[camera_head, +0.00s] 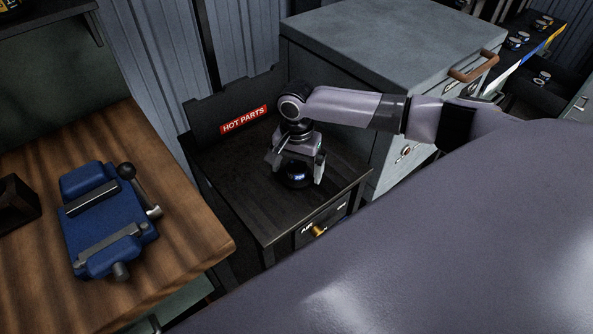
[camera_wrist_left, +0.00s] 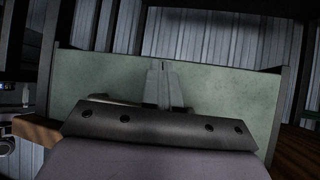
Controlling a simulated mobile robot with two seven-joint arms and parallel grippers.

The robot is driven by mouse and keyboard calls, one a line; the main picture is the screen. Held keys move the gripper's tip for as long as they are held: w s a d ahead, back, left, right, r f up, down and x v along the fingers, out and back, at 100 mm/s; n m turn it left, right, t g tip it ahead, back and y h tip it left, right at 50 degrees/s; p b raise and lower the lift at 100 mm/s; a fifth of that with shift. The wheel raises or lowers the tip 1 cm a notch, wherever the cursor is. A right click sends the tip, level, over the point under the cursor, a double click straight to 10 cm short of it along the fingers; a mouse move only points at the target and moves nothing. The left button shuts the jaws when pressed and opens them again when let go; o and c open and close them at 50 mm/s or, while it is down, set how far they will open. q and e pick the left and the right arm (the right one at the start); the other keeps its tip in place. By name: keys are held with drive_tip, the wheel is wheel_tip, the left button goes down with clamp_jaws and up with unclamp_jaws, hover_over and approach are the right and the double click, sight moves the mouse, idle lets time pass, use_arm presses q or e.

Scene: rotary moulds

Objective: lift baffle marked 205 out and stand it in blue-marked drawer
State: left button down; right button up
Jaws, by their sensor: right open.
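A dark round piece (camera_head: 296,177) with a small pale label sits on the black stand; the label is too small to read surely. My right gripper (camera_head: 298,175) points down over it, open, with its fingers on either side of the piece. I cannot tell if they touch it. My left gripper (camera_wrist_left: 163,88) shows only in the left wrist view, where its fingers look close together with nothing between them. A grey cabinet (camera_head: 360,40) stands behind my right arm; its drawer fronts are partly hidden, and I see no clear blue mark on them.
A wooden bench (camera_head: 185,225) at left holds a blue vise (camera_head: 105,220). A dark rack (camera_head: 520,65) with several round pieces stands at far right.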

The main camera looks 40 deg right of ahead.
sight(297, 165)
drive_tip(key=shift+f, duration=0.25)
drive_tip(key=c, duration=1.1)
drive_tip(key=shift+w+r, duration=0.1)
wheel_tip(297, 165, up, 20)
